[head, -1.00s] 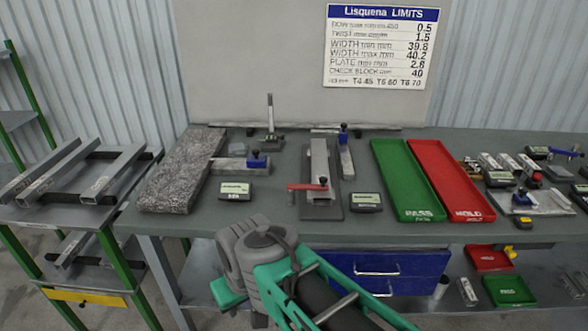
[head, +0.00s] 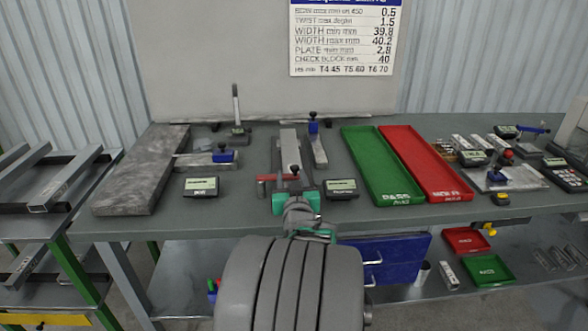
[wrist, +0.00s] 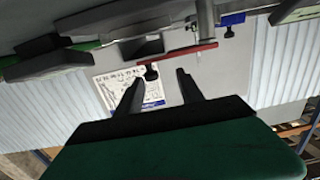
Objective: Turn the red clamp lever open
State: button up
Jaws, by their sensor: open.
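The red clamp lever (head: 268,178) lies crosswise at the near end of a fixture (head: 289,150) holding a grey bar, and points left. A dark knob stands by its right part. My gripper (head: 296,190) is at the near end of the fixture, just in front of the lever, and partly hides it. In the wrist view, the lever (wrist: 172,55) runs across beyond the fingertips, with a dark knob at its left end. My gripper (wrist: 160,76) is open there, with nothing between its fingers. Whether a finger touches the lever I cannot tell.
Small displays stand left (head: 201,187) and right (head: 341,188) of the fixture. A granite slab (head: 140,175) lies at the left. A green tray (head: 382,165) and a red tray (head: 425,165) lie to the right. Gauges and blocks crowd the far right.

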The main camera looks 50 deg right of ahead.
jog(key=shift+s+d+r+h, duration=0.2)
jog(key=shift+s+d+h, duration=0.2)
jog(key=shift+s+d, duration=0.15)
jog(key=p+x, duration=0.1)
jog(key=x, duration=0.6)
jog(key=shift+w+d, duration=0.25)
jog(key=shift+w, duration=0.05)
grip_shut()
dwell(0.6)
